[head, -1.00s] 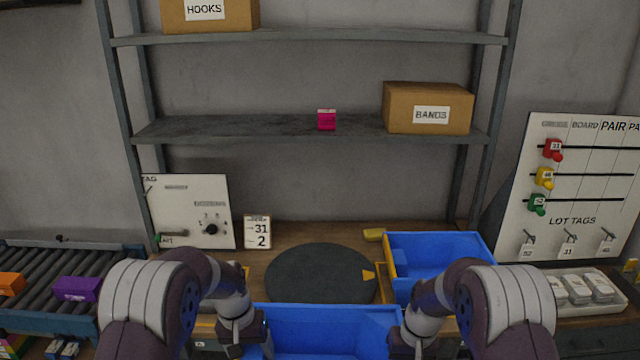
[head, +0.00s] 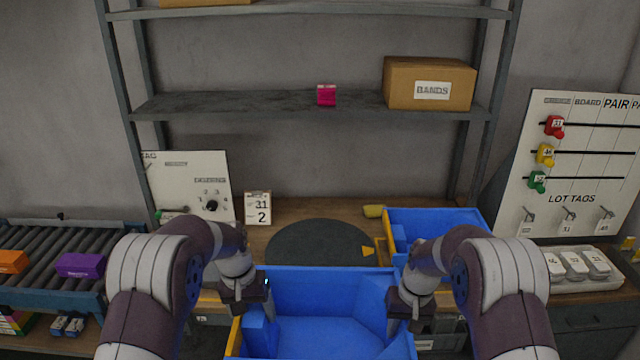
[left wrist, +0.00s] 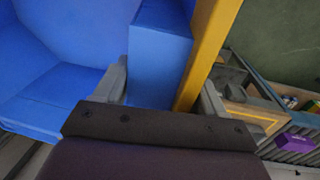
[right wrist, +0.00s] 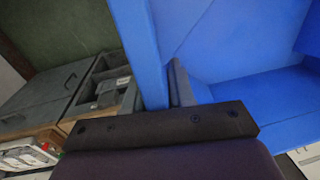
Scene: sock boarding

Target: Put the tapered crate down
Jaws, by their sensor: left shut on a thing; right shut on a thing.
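The tapered crate is a blue open bin (head: 325,290) held between my two arms in the head view, in front of the table's front edge. Its inside looks empty apart from a blue block-like part at its left wall. My left gripper (head: 262,300) is shut on the crate's left side; the left wrist view shows its fingers (left wrist: 160,85) around a blue part with a yellow strip. My right gripper (head: 392,310) is shut on the right wall, which stands between its fingers (right wrist: 157,85) in the right wrist view. The crate's underside is hidden.
A dark round disc (head: 325,243) lies on the wooden table (head: 290,212) behind the crate. A second blue bin (head: 440,222) stands at the table's right. A roller conveyor (head: 60,250) is at left, and a white tray (head: 580,268) at right.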

